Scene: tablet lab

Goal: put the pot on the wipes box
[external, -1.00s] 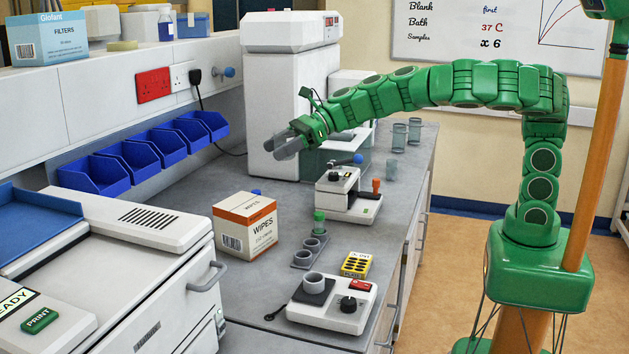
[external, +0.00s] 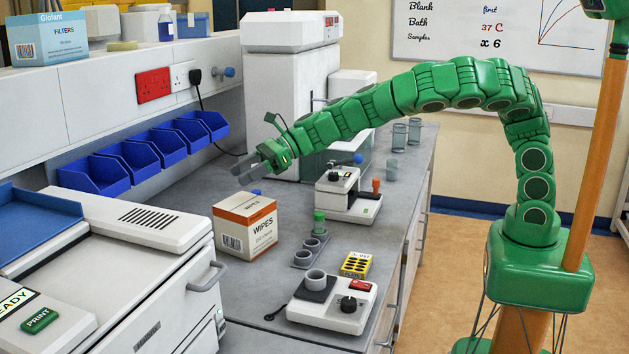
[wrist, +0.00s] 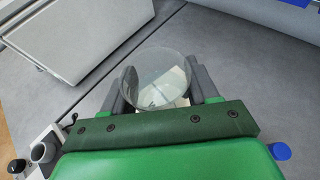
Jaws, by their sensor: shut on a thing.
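My gripper (external: 247,168) is above and just behind the wipes box, pointing left. In the wrist view my gripper (wrist: 160,84) has its grey fingers on either side of a clear round vessel, which I take as the pot (wrist: 152,66), and is shut on it. The pot is hard to make out in the external view. The wipes box (external: 246,228), white with an orange band, stands on the bench below my gripper. In the wrist view a pale patch shows through the pot; I cannot tell what it is.
A white instrument with a grey cup (external: 315,279) stands at the bench front. A rack with a green-capped tube (external: 319,222) is right of the box. A small lever device (external: 347,195) is behind it. A white machine (external: 150,225) stands left. Bare bench (external: 190,180) lies behind the box.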

